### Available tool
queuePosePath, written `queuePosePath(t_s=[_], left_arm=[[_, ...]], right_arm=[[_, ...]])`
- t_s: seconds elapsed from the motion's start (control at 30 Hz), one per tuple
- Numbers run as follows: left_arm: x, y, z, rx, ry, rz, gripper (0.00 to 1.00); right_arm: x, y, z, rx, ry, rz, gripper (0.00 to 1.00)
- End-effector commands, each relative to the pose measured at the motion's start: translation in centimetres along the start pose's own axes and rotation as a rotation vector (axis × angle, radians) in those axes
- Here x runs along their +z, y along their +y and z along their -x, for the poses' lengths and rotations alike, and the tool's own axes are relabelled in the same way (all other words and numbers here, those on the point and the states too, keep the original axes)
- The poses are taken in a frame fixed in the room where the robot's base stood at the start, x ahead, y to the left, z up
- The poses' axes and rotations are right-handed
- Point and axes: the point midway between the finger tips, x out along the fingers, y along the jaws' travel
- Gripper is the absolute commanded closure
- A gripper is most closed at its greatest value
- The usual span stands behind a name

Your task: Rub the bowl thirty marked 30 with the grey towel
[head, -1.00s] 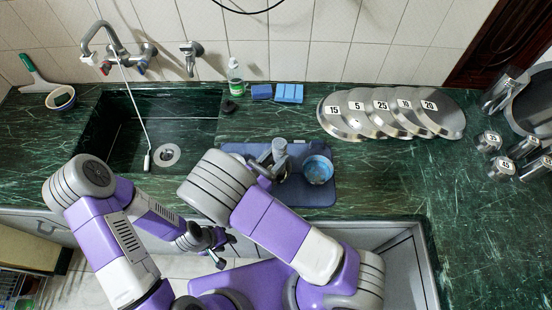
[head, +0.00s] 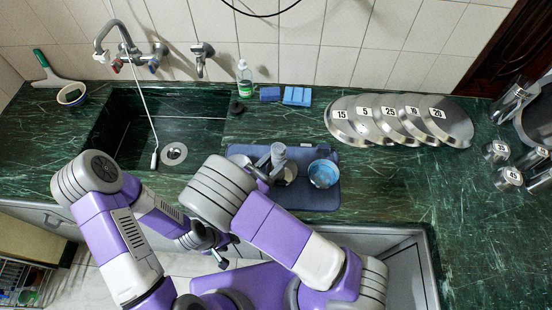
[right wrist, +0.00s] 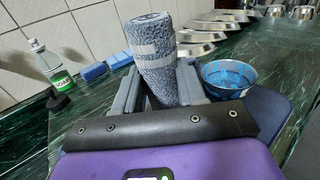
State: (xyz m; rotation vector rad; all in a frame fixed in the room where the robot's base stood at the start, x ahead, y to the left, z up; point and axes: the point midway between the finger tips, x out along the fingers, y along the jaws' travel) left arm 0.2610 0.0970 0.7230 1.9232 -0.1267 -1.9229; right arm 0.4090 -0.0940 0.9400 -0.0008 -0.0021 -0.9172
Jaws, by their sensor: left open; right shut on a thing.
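The rolled grey towel (right wrist: 155,62) stands upright in my right gripper (right wrist: 158,88), which is shut on it. In the head view the towel (head: 279,154) shows above the blue mat (head: 315,200). A metal bowl with a blue inside (head: 323,173) sits on the mat just right of the towel; it also shows in the right wrist view (right wrist: 228,78). I cannot read a 30 on either bowl. My left gripper (head: 220,258) is open and empty, low in front of the counter edge.
The sink (head: 130,135) lies left of the mat. Several numbered metal lids (head: 440,120) lie overlapping at the back right. A soap bottle (head: 244,78) and blue sponges (head: 297,96) stand behind. Small numbered metal cups (head: 508,178) are at the right. Counter right of the mat is clear.

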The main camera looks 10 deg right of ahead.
Motion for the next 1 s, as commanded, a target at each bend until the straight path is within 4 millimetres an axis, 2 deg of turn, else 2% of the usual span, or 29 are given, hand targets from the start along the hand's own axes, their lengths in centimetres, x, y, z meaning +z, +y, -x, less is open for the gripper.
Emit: queuePosePath(t_s=[0.57,1.0], left_arm=[[0.0,0.1,0.3,0.0,0.0,0.0,0.57],[0.0,0.2,0.5,0.0,0.0,0.0,0.57]], right_arm=[[-0.1,-1.7,0.2,-0.001,0.0,0.001,0.9],[-0.1,-2.0,-1.0,-0.002,0.0,0.0,0.9]])
